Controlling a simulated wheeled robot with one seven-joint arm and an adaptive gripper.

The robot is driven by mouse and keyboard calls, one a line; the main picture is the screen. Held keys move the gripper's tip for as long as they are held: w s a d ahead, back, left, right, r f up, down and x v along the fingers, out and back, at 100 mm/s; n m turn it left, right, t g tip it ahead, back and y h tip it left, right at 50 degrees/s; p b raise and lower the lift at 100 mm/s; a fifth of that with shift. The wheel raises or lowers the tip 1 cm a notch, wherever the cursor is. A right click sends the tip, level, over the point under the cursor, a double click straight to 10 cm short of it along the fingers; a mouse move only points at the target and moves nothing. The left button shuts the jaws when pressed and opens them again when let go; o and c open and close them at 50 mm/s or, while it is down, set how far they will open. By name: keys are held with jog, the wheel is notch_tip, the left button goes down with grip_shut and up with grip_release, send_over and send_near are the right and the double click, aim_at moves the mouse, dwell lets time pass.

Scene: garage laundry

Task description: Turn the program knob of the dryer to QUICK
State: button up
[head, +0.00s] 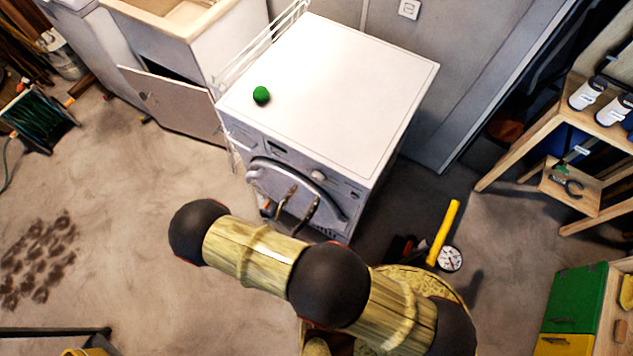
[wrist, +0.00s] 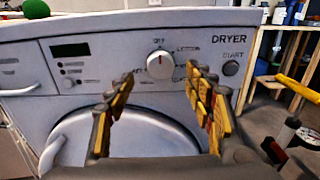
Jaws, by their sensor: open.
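The white dryer (head: 340,85) stands in the upper middle of the head view, its front panel facing me. Its program knob (wrist: 160,64) is a round white dial with a red mark, below the word OFF in the wrist view; the knob also shows in the head view (head: 318,175). The other program labels are too small to read. My gripper (wrist: 160,95) is open and empty in front of the panel, its fingers to the left and right of the knob and somewhat below it in the picture. The gripper also shows in the head view (head: 297,205). I see no contact with the knob.
A START button (wrist: 231,68) is right of the knob, and a dark display (wrist: 70,50) is left. The round door (wrist: 125,145) is below. A green ball (head: 261,95) lies on the dryer top. A yellow-handled tool (head: 443,232) stands at the right; wooden shelves (head: 525,130) are further right.

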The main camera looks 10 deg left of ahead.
aim_at(316, 180)
jog(key=shift+x, duration=3.15)
jog(key=shift+c, duration=0.8)
jog(key=c, duration=1)
